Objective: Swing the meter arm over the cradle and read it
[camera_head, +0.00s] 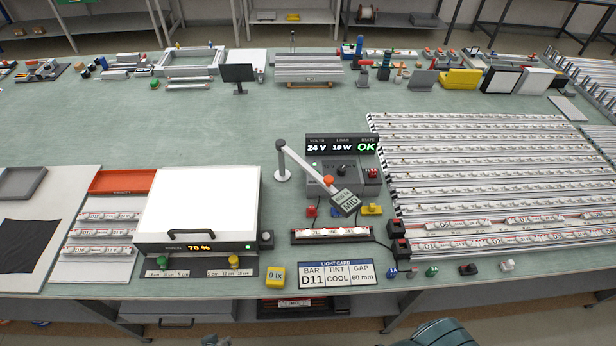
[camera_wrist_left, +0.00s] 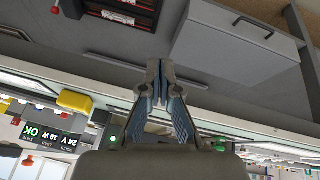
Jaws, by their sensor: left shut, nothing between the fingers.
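The meter arm (camera_head: 305,166) is a white bar that runs from a grey post to a grey head (camera_head: 345,203) marked MID, with an orange knob (camera_head: 328,181) near the head. In the head view the meter head appears just behind the cradle (camera_head: 296,237), which bears a lit bar (camera_head: 331,233). A yellow block (camera_head: 276,277) reads 0 lx. The light card (camera_head: 337,274) reads BAR D11, TINT COOL, GAP 60 mm. My left gripper (camera_wrist_left: 160,72) is shut and empty by the table's front edge, clear of the meter arm. My right gripper is not seen.
The supply display (camera_head: 341,146) reads 24 V, 10 W, OK. A white lightbox (camera_head: 200,208) showing 70 % stands left of the cradle. Rows of bars (camera_head: 480,180) fill the right. Small coloured pieces lie near the front edge.

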